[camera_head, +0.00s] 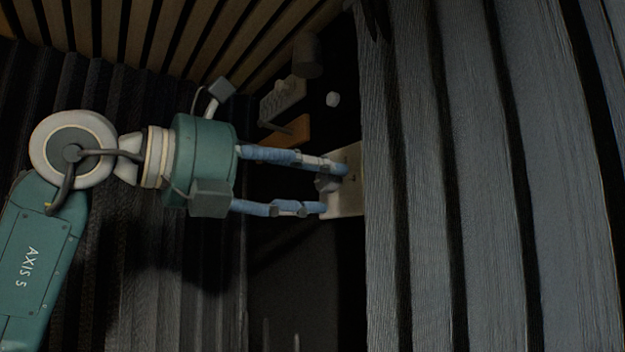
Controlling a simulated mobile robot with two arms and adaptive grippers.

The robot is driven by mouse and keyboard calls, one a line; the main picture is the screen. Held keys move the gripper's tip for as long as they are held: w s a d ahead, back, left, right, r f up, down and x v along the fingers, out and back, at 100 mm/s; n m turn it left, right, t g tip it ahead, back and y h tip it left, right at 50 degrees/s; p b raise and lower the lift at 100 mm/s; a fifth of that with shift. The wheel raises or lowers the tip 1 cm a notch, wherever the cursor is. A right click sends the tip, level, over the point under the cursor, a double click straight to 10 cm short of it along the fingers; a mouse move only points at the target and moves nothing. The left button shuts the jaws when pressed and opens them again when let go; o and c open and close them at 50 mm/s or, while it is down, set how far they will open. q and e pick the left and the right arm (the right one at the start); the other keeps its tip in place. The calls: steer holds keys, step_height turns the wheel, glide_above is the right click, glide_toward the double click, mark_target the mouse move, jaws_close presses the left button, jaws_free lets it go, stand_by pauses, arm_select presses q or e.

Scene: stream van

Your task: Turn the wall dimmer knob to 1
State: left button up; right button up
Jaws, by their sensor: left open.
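The wall dimmer plate (347,200) is a pale, upright plate at the middle of the head view, partly cut off on its right by a grey ribbed surface. A small grey knob (327,184) stands out from it. My left gripper (335,189), teal with two blue-wrapped fingers, reaches in from the left. Its fingers are open and apart, with the upper fingertip close to the knob and the lower one below it at the plate's edge. I cannot tell whether either finger touches the knob. Number marks on the plate are too small to read. My right gripper is not in view.
The grey ribbed surface (480,180) fills the right side, close to the plate. Above the gripper are an orange-brown block (291,131), a grey box (283,99), a dark cylinder (307,56) and a small white object (332,99). Wooden slats (170,35) line the top left.

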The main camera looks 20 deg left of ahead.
arm_select(q)
steer(key=v, duration=1.2)
